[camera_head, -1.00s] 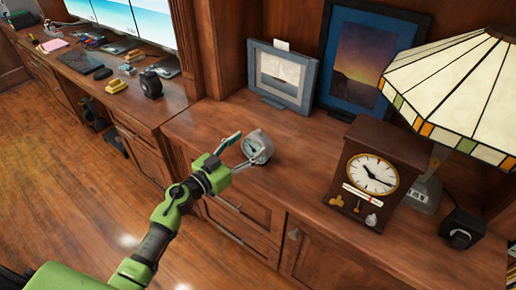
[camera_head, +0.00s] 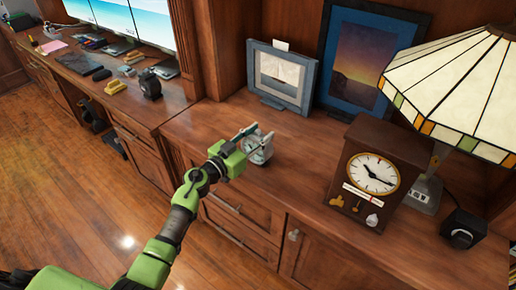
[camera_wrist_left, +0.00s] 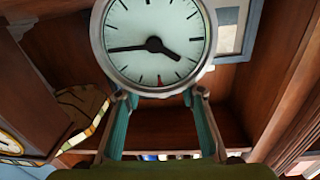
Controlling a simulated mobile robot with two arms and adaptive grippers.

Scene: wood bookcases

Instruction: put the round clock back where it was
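The round clock (camera_head: 260,149) has a silver rim and a pale face and is at the wooden counter, left of the brown mantel clock. In the left wrist view its face (camera_wrist_left: 153,40) fills the top middle. My left gripper (camera_head: 250,140) is at the clock, reaching in from the left. Its two teal fingers (camera_wrist_left: 160,107) are apart, and their tips run behind the clock's rim. Whether they press on it is hidden. Whether the clock touches the counter is unclear. My right gripper is not in view.
The counter (camera_head: 215,118) is clear around the round clock. Two framed pictures (camera_head: 280,75) (camera_head: 362,65) stand behind. The brown mantel clock (camera_head: 374,172), a stained-glass lamp (camera_head: 455,85) and a small black box (camera_head: 462,230) are on the right. A cluttered desk (camera_head: 85,65) is on the left.

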